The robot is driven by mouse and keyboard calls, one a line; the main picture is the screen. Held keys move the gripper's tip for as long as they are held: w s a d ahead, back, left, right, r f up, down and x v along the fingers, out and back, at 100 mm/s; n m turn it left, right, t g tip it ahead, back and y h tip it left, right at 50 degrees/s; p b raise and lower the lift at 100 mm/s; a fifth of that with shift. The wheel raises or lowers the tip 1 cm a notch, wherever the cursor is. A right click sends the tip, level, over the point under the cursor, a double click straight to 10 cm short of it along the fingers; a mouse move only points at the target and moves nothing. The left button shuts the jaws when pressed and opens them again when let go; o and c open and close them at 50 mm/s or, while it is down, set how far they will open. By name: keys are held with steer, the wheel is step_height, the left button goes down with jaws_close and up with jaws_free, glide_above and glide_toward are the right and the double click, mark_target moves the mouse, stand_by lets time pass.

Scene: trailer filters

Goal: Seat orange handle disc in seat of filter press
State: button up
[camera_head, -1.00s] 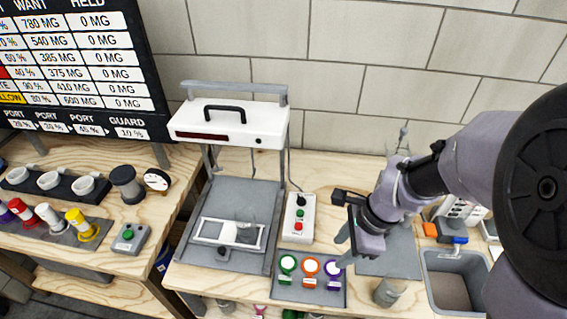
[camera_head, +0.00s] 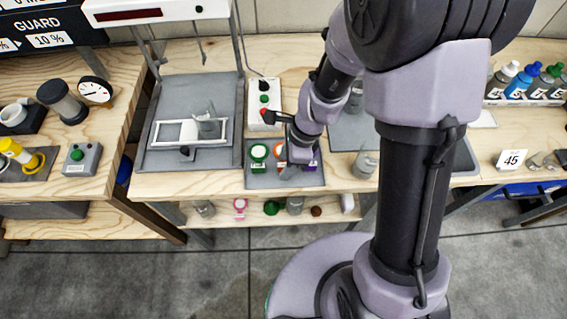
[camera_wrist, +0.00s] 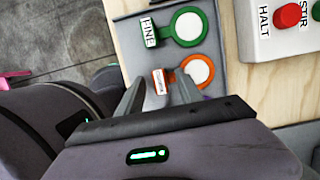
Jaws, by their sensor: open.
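The orange handle disc (camera_wrist: 197,70) has a white centre, an orange ring and a labelled tab handle. It lies on a dark grey mat (camera_head: 255,182) and is partly covered by my arm in the head view (camera_head: 281,150). My gripper (camera_wrist: 160,77) is open and empty, its fingers reaching to either side of the tab; I cannot tell the height gap. In the head view my gripper (camera_head: 292,168) is over the mat. I cannot identify the filter press or its seat with certainty.
A green-ringed disc (camera_head: 259,152) lies close to the left, and a purple one is mostly hidden at the right. A switch box (camera_head: 264,103) stands behind the mat. A grey stand (camera_head: 165,100) holds a white frame (camera_head: 170,131) with a clear vessel.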

steer(key=shift+r, duration=0.15)
steer(key=shift+c, duration=0.4)
jaws_close()
